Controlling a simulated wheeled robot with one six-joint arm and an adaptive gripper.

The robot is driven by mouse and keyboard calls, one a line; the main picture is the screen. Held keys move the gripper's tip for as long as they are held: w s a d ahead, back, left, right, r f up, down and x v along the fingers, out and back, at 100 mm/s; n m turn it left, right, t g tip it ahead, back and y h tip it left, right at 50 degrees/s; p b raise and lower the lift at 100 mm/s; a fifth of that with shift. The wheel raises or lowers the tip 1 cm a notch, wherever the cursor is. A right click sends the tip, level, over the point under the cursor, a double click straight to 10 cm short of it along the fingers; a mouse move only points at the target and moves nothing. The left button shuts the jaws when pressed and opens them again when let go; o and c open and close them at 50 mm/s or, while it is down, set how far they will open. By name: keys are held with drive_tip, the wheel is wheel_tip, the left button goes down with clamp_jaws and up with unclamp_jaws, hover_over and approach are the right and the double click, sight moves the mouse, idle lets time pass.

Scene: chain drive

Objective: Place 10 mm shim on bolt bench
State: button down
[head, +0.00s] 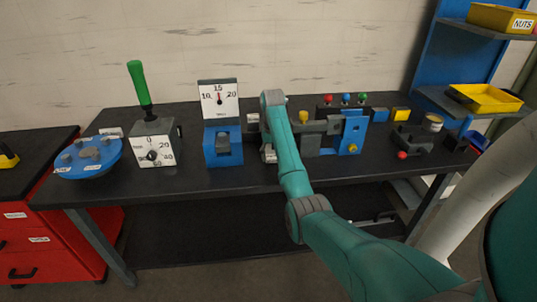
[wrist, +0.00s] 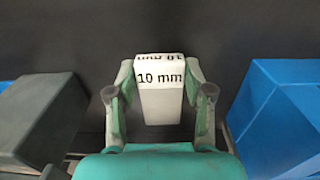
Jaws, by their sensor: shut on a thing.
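My gripper (wrist: 160,92) is shut on the 10 mm shim (wrist: 161,104), a pale block with "10 mm" in black on its faces. The shim sits upright between the two fingers in the wrist view, with a dark surface behind it. In the head view my gripper (head: 268,153) is over the black bench (head: 190,182), between the blue gauge stand and the grey and blue fixture. My arm hides much of it there, and I cannot make out the shim. Whether the shim touches the bench is unclear.
A grey block (wrist: 40,118) and a blue block (wrist: 282,115) flank my gripper closely. The blue gauge stand (head: 222,146), a green-handled lever box (head: 154,150) and a blue round tray (head: 88,158) stand left. A fixture (head: 352,130) stands right. The bench's front strip is clear.

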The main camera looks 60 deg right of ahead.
drive_tip(key=shift+f, duration=0.35)
drive_tip(key=shift+f, duration=0.15)
drive_tip(key=shift+c, duration=2.2)
unclamp_jaws()
